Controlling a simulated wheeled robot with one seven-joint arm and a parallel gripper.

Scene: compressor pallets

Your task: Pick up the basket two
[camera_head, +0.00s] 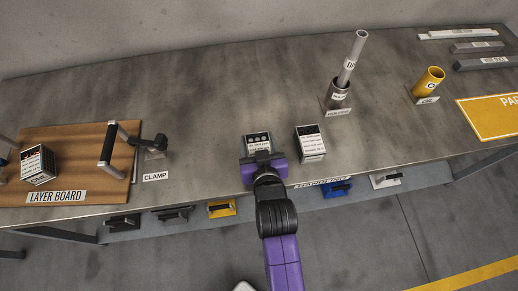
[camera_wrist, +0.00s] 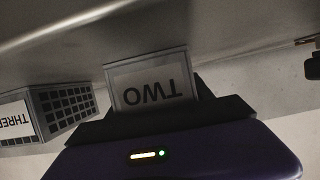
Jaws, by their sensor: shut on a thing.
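Basket two (camera_head: 257,141) is a small grey box near the front edge of the grey table in the head view. Its plate reading "TWO" appears upside down in the wrist view (camera_wrist: 150,90). My gripper (camera_head: 263,159) is at the basket's front side, with its dark jaws shut on it. The gripper covers the basket's lower front in the head view. I cannot tell whether the basket touches the table.
Basket three (camera_wrist: 60,108) stands close beside basket two and also shows in the head view (camera_head: 310,143). A wooden layer board (camera_head: 85,140) with another basket (camera_head: 38,165) is at left, next to a clamp (camera_head: 154,145). Steel (camera_head: 338,93) and yellow (camera_head: 429,82) cylinders stand behind right.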

